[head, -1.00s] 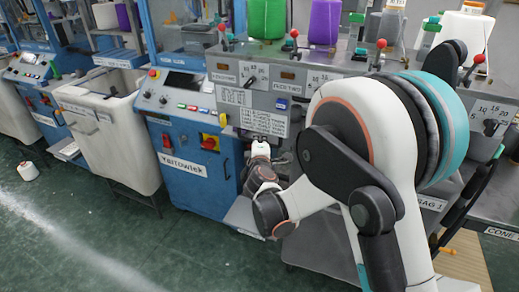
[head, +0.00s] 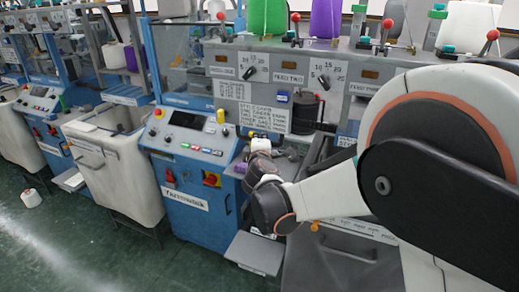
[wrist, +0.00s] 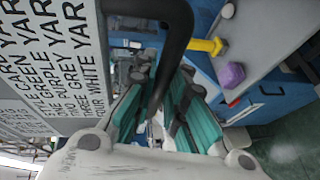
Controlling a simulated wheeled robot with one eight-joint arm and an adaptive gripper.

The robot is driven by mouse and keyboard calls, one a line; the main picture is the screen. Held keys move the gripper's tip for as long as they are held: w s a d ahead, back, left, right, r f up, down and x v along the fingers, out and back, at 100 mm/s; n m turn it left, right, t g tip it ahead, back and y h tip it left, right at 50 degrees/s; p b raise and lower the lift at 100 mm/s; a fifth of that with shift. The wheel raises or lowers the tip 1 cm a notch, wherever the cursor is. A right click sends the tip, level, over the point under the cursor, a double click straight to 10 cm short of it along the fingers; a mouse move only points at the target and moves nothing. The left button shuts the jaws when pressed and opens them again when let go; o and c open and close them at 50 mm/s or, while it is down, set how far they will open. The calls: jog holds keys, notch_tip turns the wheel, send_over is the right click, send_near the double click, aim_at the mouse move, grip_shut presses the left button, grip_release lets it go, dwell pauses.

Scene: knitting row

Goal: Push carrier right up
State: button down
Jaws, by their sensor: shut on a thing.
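In the wrist view my gripper (wrist: 162,115) has its teal finger pads on both sides of a dark curved bar (wrist: 177,45). The bar comes down between the fingers, and the jaws are closed on it. What the bar joins is hidden, so I cannot tell whether it is part of the carrier. In the head view my gripper end (head: 260,146) is at the front of the knitting machine, just right of the blue control cabinet. Its fingers are too small and hidden to make out there. I cannot pick out the carrier for certain.
A yellow part (wrist: 208,46) and a purple knob (wrist: 231,75) stand close to my gripper. A lettered instruction sheet (head: 262,124) is on the panel. A blue cabinet (head: 190,195) and white bin (head: 110,170) stand left. A yarn cone (head: 31,198) lies on the floor.

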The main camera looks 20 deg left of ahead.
aim_at(259, 105)
notch_tip(259, 105, up, 12)
jog(key=p, duration=0.5)
jog(key=shift+r, duration=0.15)
jog(key=shift+a+r+p, duration=0.1)
jog(key=shift+r+p, duration=0.05)
jog(key=shift+p, duration=0.15)
jog(key=shift+w+r, duration=0.1)
jog(key=c, duration=1.6)
grip_release()
